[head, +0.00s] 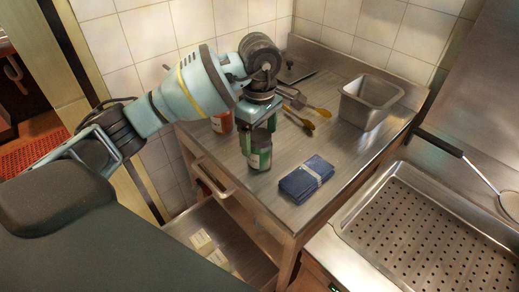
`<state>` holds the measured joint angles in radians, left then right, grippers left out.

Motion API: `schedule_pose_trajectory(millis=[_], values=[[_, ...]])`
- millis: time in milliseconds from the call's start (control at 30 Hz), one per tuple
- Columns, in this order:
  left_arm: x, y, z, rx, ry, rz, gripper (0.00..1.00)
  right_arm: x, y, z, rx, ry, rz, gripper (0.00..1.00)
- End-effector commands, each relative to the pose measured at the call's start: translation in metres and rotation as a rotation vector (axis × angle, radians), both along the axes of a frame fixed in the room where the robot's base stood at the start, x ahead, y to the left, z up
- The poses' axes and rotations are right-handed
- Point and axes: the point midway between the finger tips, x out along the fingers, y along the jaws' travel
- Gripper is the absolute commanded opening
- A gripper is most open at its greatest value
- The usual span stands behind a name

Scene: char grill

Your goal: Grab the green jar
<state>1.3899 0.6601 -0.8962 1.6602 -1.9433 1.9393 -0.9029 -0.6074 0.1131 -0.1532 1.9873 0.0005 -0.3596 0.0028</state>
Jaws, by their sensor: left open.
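The green jar (259,158) stands upright on the metal-topped table, near its front left edge. It has a green body with a pale label. My left gripper (258,132) points down from above, its fingers at the jar's upper part. The jaws are open, and the gripper hides the top of the jar. I cannot tell whether the fingers touch it. My right gripper is not in view.
A red-orange jar (222,122) stands behind, partly hidden by my arm. A folded blue cloth (306,179) lies right of the green jar. Yellow-tipped tongs (301,118) and a metal pan (371,102) are farther back. A perforated tray (430,235) is at the right.

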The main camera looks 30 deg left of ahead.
Motion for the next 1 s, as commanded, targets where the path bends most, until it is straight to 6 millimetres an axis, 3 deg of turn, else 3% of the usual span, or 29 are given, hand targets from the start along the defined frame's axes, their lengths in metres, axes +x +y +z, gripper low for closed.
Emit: schedule_pose_trajectory(millis=[333, 667, 1000], values=[[-0.002, -0.001, -0.043, -0.002, 0.003, -0.001, 0.82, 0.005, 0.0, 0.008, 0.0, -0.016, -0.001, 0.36], [-0.002, -0.001, -0.05, -0.001, 0.0, -0.001, 0.82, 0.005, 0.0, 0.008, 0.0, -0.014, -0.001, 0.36], [-0.002, -0.001, -0.05, -0.001, 0.001, -0.001, 0.38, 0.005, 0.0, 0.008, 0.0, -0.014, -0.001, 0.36]])
